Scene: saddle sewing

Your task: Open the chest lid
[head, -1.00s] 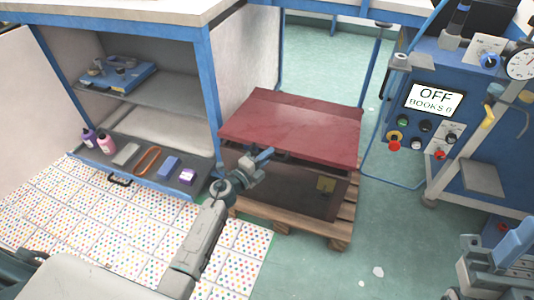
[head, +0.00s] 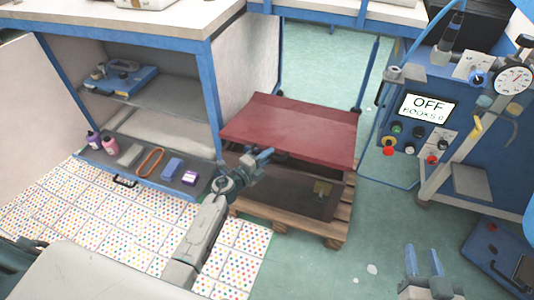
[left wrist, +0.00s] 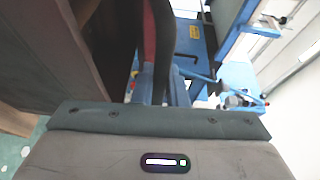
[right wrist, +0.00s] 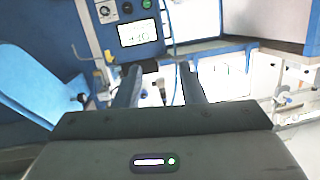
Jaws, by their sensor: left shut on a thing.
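The chest has a red lid (head: 290,128) and a dark brown body (head: 290,192), and stands on a wooden pallet. A dark gap shows between the lid's front edge and the body, so the lid appears slightly raised. My left gripper (head: 262,156) is at the lid's front edge, left of the middle, shut on it. In the left wrist view the lid's edge (left wrist: 163,40) runs between the fingers, with the brown body (left wrist: 35,50) at left. My right gripper (head: 424,262) is open and empty, away from the chest.
A blue workbench with shelves (head: 150,105) stands close left of the chest. A blue control panel (head: 425,115) reading OFF is at right. A blue case or panel (head: 500,255) lies at lower right. Green floor (head: 370,220) is clear between chest and right arm.

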